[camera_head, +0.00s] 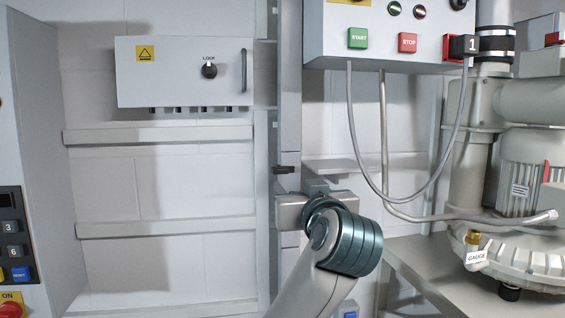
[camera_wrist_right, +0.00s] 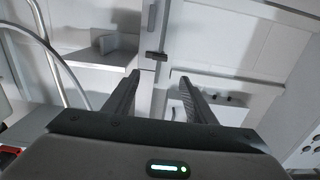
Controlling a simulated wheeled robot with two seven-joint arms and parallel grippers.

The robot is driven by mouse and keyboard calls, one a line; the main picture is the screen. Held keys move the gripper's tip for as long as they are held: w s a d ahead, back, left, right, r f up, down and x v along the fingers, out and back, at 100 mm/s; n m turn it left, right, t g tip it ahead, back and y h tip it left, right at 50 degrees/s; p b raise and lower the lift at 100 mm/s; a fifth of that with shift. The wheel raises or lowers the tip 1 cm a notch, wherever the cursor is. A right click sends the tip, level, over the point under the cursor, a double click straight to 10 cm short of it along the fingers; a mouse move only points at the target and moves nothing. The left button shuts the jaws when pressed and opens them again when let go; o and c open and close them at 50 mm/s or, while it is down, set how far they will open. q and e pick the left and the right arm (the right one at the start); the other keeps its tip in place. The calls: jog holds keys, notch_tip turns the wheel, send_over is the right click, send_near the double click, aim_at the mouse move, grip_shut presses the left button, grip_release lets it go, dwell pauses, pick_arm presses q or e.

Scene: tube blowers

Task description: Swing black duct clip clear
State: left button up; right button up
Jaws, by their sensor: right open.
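The black duct clip (camera_head: 284,169) is a small dark piece on the narrow grey upright duct (camera_head: 289,120) in the head view. It also shows in the right wrist view (camera_wrist_right: 156,55), lying across the duct. My right gripper (camera_wrist_right: 158,82) is open and empty. In the wrist view the clip shows beyond the fingertips, roughly between them, with no visible contact. In the head view my right gripper's body (camera_head: 290,210) is just below the clip, and its fingers are hard to make out. My left gripper is not in view.
A control box with START and STOP buttons (camera_head: 381,40) hangs at upper right, with a looping grey cable (camera_head: 358,150) below it. A white LOCK box (camera_head: 180,75) is at upper left. Blower machinery (camera_head: 520,180) stands at right. A keypad cabinet (camera_head: 30,150) is at far left.

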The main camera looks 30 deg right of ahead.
aim_at(281, 171)
jog(key=p+x, duration=0.4)
jog(key=x, duration=0.9)
jog(key=shift+w+p, duration=0.1)
jog(key=shift+p, duration=0.2)
jog(key=shift+x, duration=0.8)
jog(key=shift+f, duration=0.1)
jog(key=c, duration=1)
